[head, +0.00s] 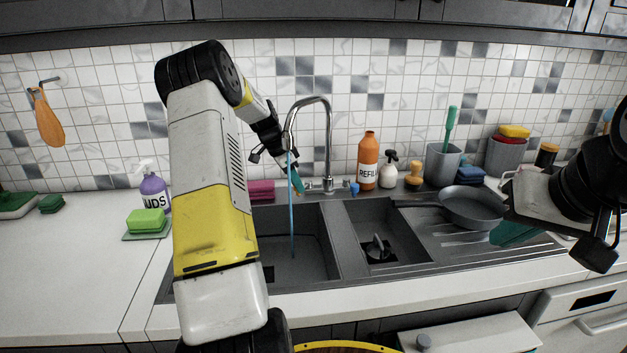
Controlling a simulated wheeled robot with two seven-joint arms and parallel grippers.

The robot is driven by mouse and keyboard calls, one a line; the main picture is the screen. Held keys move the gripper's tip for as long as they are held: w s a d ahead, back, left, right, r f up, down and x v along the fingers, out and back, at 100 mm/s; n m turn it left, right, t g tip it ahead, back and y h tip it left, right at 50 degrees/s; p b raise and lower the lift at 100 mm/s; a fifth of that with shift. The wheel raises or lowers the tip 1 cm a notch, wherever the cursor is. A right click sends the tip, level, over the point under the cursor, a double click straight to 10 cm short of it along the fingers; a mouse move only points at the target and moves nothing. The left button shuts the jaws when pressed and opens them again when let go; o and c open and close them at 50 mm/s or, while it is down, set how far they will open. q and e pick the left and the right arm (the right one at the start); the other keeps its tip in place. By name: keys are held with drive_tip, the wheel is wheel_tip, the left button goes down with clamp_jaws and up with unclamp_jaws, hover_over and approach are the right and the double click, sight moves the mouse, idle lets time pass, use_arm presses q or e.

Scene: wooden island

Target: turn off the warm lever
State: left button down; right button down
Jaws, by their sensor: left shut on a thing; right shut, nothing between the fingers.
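The chrome faucet (329,140) stands behind the sink, and a blue stream of water (291,225) runs from its spout into the left basin. A blue-tipped lever (354,188) shows on the right side of the faucet base. The warm lever on the left side is hidden behind my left gripper (297,182). That gripper's teal fingers are closed at the left of the faucet base, where the lever sits, just behind the stream. My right gripper (515,232) is shut and empty over the right side of the drainboard, partly covered by its own wrist.
The double sink (345,240) has a dark pan (472,205) on its drainboard. An orange refill bottle (368,160), a spray bottle and a brush cup stand behind. A purple soap bottle (154,190) and green sponge (146,221) are at left. The left counter is mostly clear.

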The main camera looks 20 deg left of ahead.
use_arm(q)
drive_tip(key=c, duration=1.1)
unclamp_jaws()
drive_tip(key=shift+c, duration=0.2)
drive_tip(key=shift+r, duration=0.2)
drive_tip(key=s+a, duration=0.8)
drive_tip(key=a, duration=0.1)
drive_tip(key=shift+s+a+r, duration=0.15)
drive_tip(key=shift+r, duration=0.25)
